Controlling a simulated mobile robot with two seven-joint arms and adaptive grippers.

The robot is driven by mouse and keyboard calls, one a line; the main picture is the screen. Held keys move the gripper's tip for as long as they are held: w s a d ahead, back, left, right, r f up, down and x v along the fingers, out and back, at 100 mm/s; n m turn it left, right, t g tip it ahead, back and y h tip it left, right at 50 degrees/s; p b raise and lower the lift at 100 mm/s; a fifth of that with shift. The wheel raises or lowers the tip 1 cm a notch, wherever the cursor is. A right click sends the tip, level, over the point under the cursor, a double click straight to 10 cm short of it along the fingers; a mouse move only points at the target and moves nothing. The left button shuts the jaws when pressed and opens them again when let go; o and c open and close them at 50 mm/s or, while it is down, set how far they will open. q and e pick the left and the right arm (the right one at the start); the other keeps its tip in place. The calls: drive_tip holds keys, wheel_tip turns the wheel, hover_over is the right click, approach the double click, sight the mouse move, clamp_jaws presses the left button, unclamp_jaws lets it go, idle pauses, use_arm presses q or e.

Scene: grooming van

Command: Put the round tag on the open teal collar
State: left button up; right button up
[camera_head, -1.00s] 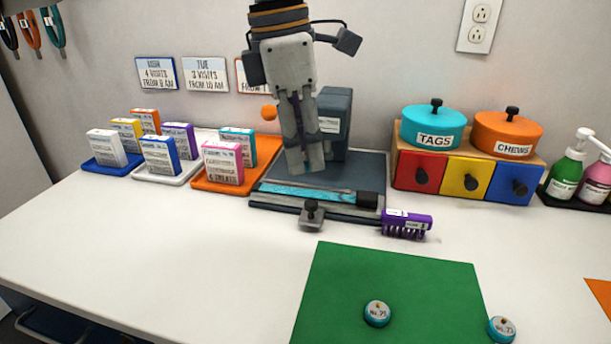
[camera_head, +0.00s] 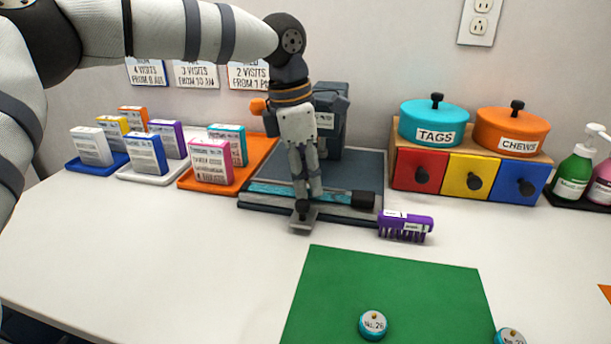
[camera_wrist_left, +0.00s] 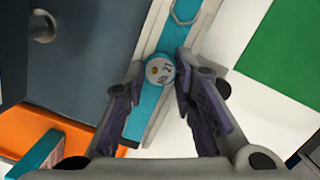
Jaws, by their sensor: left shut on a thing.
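The open teal collar (camera_head: 272,189) lies along the front of a dark grey board (camera_head: 352,165), with a black piece at its right end. My left gripper (camera_head: 307,194) points down over the middle of the collar. In the left wrist view, a round tag (camera_wrist_left: 160,71) with a pale numbered face sits between the fingertips, which are shut on it. The tag is in front of the collar (camera_wrist_left: 150,98); I cannot tell whether they touch. In the head view the fingers hide this tag. My right gripper is not in view.
A grey clamp (camera_head: 303,223) stands just in front of the fingertips. A purple comb (camera_head: 405,226) lies at the board's right front. A green mat (camera_head: 400,275) holds a similar tag (camera_head: 373,325); another (camera_head: 510,337) is at its edge. Front left is clear.

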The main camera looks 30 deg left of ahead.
use_arm(q)
drive_tip(key=shift+f, duration=0.15)
drive_tip(key=o, duration=0.8)
drive_tip(key=r, duration=0.4)
drive_tip(key=a+r, duration=0.1)
drive_tip(key=r, duration=0.3)
drive_tip(key=s+r, duration=0.1)
drive_tip(key=r, duration=0.3)
drive_tip(key=shift+s+a+r, duration=0.1)
drive_tip(key=shift+a, duration=0.1)
